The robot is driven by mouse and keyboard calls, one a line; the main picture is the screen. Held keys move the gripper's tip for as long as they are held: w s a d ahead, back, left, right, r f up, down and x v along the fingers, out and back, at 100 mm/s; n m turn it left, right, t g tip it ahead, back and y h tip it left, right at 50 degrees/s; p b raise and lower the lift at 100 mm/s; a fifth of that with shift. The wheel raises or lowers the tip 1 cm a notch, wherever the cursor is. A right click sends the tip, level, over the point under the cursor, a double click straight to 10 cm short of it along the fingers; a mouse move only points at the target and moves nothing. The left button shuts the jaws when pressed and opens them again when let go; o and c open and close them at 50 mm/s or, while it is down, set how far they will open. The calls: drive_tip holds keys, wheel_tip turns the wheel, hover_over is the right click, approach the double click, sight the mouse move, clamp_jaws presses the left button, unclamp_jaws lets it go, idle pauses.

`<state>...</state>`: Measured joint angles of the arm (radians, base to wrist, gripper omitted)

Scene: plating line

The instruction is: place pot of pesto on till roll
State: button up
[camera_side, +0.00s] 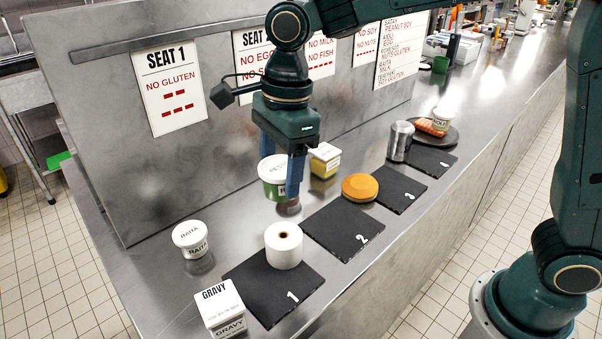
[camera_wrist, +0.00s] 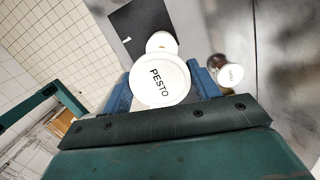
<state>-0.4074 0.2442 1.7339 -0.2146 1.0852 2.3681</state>
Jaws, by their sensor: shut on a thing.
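The pot of pesto (camera_side: 272,176) has a white lid and a green label. My gripper (camera_side: 281,178) is shut on it, with blue fingers on either side, and holds it above the steel counter. In the wrist view the lid reads PESTO (camera_wrist: 160,82) and sits between the fingers (camera_wrist: 160,90). The till roll (camera_side: 284,248) is a white upright cylinder with a dark core hole, standing on black mat 1 (camera_side: 262,288). The pot is behind the till roll, apart from it. In the wrist view the pot partly hides the till roll (camera_wrist: 161,42).
A raita tub (camera_side: 190,238) and a gravy box (camera_side: 219,305) stand near mat 1. A yellow tub (camera_side: 324,161), an orange round item (camera_side: 360,187) and a metal can (camera_side: 400,141) stand to the right. Mat 2 (camera_side: 342,232) is bare. A steel panel (camera_side: 110,170) rises behind.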

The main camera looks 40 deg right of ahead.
drive_tip(key=shift+f, duration=4.85)
drive_tip(key=shift+f, duration=0.15)
drive_tip(key=o, duration=1)
drive_tip(key=r, duration=0.4)
drive_tip(key=d+r, duration=0.1)
drive_tip(key=r, duration=0.7)
drive_tip(key=shift+s+d+r, duration=0.15)
drive_tip(key=shift+d, duration=0.1)
